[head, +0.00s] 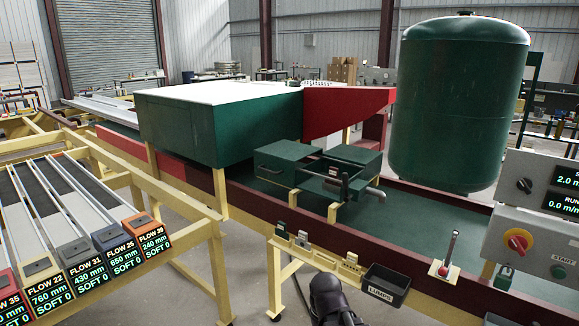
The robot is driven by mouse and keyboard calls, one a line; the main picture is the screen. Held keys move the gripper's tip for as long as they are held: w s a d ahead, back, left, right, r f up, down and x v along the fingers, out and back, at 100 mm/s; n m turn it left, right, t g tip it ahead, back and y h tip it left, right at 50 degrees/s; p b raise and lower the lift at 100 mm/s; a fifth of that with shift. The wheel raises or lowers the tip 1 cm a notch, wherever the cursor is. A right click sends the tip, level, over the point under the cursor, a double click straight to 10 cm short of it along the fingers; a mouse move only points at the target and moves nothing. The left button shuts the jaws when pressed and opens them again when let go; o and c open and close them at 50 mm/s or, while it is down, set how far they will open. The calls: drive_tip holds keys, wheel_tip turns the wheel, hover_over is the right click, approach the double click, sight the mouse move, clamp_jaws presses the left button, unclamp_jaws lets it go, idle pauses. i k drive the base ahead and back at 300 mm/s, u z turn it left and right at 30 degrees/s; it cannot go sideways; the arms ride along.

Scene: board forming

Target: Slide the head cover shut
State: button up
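The forming head (345,156) is a low dark green box on yellow legs, standing over the green belt in the middle of the head view. A dark green cover-like block (289,157) with a small handle on its left end sits at its left. Between the two green parts there is a gap with dark fittings and a small pale part in it. Which part is the sliding cover is not fully clear. A black rounded part of my arm shows at the bottom edge, below the head. No gripper fingers show.
A large green tank (458,105) stands behind the belt (440,215). A black LUMPS bin (386,286) and a red-handled lever (447,255) are on the front rail. A control panel (540,215) is at right, flow cards (115,243) at left.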

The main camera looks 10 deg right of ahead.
sight(274, 162)
drive_tip(key=z, duration=0.45)
drive_tip(key=i, duration=0.85)
drive_tip(key=z, duration=0.35)
